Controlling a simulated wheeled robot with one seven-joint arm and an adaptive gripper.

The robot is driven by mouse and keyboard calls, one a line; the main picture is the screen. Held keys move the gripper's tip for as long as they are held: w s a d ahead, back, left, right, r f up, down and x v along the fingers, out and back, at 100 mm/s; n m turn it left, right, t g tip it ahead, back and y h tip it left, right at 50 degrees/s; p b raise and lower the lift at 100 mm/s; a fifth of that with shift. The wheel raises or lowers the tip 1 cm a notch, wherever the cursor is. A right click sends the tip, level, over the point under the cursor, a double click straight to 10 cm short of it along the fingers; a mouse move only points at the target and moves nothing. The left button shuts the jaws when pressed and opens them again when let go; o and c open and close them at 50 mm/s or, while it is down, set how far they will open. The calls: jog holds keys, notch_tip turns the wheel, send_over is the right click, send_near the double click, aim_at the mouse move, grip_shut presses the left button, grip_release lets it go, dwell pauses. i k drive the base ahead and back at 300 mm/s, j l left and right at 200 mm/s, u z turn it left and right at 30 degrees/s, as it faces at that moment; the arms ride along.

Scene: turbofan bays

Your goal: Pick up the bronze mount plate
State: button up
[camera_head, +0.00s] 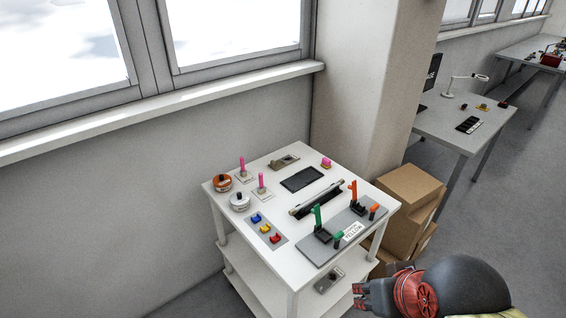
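A flat brownish plate (284,162), which looks like the bronze mount plate, lies near the back edge of the white cart's top (262,202). It has a small darker part on it. My gripper (360,297) is at the bottom of the picture, right of the cart and well apart from the plate. Its dark fingers point left, and a red-ringed joint of my arm is behind them. Nothing shows between the fingers, but they are too small and dark to tell open from shut.
The cart top also bears a dark tray (302,179), a long bar tool (316,199), pink pegs (242,165), round knobs (222,182) and a grey board with green and orange levers (348,232). Cardboard boxes (408,193) and a pillar (362,80) stand right of the cart.

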aim_at(282, 162)
jog(key=j+z, duration=0.1)
jog(key=j, duration=0.35)
jog(key=k+j+z, duration=0.1)
jog(key=j, duration=0.4)
jog(key=j+z, duration=0.1)
jog(key=j, duration=0.35)
jog(key=i+j+z, duration=0.1)
jog(key=j, duration=0.25)
jog(key=i+j+z, duration=0.1)
jog(key=j, duration=0.25)
jog(key=i+j+z, duration=0.1)
jog(key=j, duration=0.25)
jog(key=i+j+z, duration=0.1)
jog(key=j, duration=0.25)
jog(key=i+j+z, duration=0.1)
jog(key=j, duration=0.3)
jog(key=i+j+z, duration=0.15)
jog(key=i, duration=0.3)
jog(key=i+j+z, duration=0.1)
jog(key=i+j, duration=0.2)
jog(key=i, duration=0.15)
